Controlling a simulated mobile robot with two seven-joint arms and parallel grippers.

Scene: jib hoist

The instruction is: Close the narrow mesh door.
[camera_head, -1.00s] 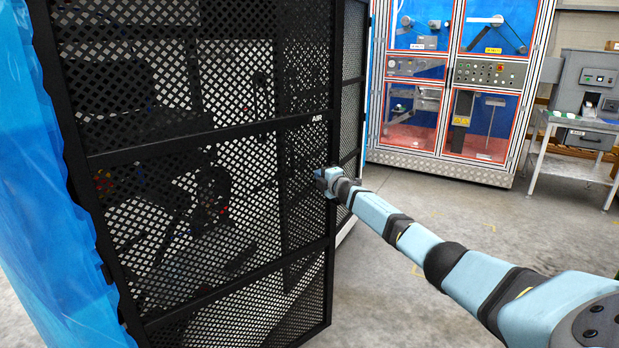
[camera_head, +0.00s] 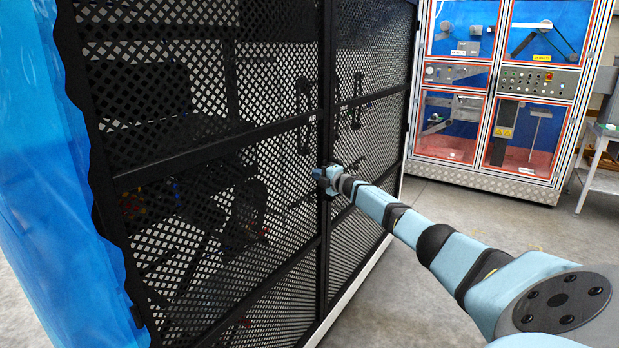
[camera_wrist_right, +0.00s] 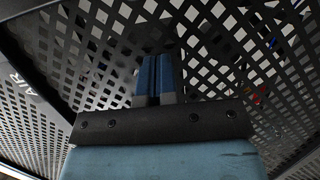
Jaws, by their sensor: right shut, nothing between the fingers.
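The black mesh door (camera_head: 205,165) marked AIR fills the left and middle of the head view. Its free edge stands beside the neighbouring mesh panel (camera_head: 368,120), nearly in line with it; I cannot tell whether a small gap is left. A dark upright handle (camera_head: 303,115) shows near that edge. My right gripper (camera_head: 320,176) is at the door's free edge, below the AIR label, shut and holding nothing. In the wrist view its blue fingers (camera_wrist_right: 157,78) point at the mesh; contact is hard to tell. My left gripper is not in view.
A blue sheet-like surface (camera_head: 40,170) borders the door on the left. A glazed cabinet (camera_head: 497,95) with red-edged panes stands at the back right, with a grey bench (camera_head: 601,150) beside it. The concrete floor (camera_head: 455,212) between is clear.

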